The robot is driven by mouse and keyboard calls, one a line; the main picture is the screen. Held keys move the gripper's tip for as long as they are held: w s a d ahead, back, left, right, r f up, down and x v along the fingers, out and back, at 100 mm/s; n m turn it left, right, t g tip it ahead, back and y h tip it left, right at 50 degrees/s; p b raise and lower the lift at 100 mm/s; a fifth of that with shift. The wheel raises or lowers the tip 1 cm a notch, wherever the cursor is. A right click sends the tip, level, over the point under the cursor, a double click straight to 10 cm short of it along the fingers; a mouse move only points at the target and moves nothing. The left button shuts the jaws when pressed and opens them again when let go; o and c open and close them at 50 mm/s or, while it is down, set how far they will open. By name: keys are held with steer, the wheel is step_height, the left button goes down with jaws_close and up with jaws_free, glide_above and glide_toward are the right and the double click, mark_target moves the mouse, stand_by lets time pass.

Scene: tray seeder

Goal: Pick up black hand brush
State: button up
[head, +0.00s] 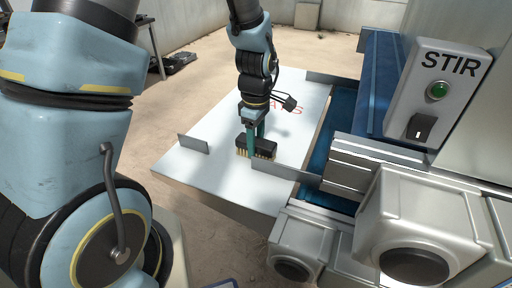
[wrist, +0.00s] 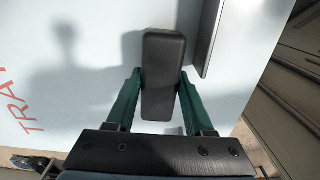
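The black hand brush (head: 264,148) has a dark block and pale bristles. It is at the white tabletop of the seeder, bristles down, and I cannot tell whether it touches the surface. In the wrist view its smooth black top (wrist: 162,75) lies lengthwise between the fingers. My gripper (head: 256,138) has green fingers that reach down on both sides of the brush. In the wrist view the fingertips (wrist: 161,75) are very close to its long sides. I cannot tell whether they press on it. The lower fingertips are partly hidden by the brush.
A low metal guide plate (head: 286,178) stands just right of the brush, and another small plate (head: 194,144) stands to the left. Red lettering marks the white tabletop (head: 195,165). A grey control box (head: 438,88) marked STIR stands at the right.

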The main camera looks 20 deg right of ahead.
jaws_close()
stand_by(0.3)
step_height(320, 180, up, 10)
steer(key=shift+r+b, duration=0.1)
steer(key=shift+b, duration=0.45)
